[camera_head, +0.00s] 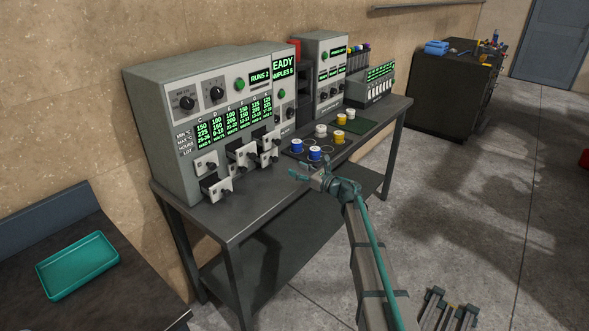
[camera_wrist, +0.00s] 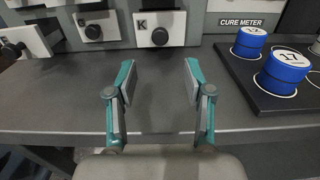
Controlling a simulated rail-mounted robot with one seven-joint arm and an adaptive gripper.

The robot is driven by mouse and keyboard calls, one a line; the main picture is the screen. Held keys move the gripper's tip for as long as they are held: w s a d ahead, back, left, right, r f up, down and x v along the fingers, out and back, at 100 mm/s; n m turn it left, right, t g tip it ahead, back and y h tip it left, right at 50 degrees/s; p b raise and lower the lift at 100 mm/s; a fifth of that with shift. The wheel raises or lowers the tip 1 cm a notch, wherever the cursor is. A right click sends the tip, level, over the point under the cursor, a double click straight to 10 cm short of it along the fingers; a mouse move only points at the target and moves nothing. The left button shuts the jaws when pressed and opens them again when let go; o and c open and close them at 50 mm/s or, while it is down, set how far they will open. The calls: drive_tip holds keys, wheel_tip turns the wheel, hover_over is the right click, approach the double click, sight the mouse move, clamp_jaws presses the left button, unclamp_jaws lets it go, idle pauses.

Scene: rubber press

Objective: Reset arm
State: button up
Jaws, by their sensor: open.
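My gripper (camera_wrist: 157,95) is open and empty, its two teal and grey fingers spread apart over the front of the dark workbench (camera_wrist: 60,115). In the head view my gripper (camera_head: 301,178) is at the front edge of the bench, just in front of the grey machine (camera_head: 160,95) and beside the sample tray. In the wrist view a drawer front marked K (camera_wrist: 159,29) lies straight ahead, beyond the fingertips and apart from them. My arm reaches up from the lower right of the head view.
Blue tubs (camera_head: 297,145) stand on a dark tray right of my gripper, with white and yellow tubs behind. A blue tub marked 17 (camera_wrist: 284,72) is close on the right. Several drawers stick out of the machine. A teal tray (camera_head: 79,266) lies at lower left.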

idle(0.3)
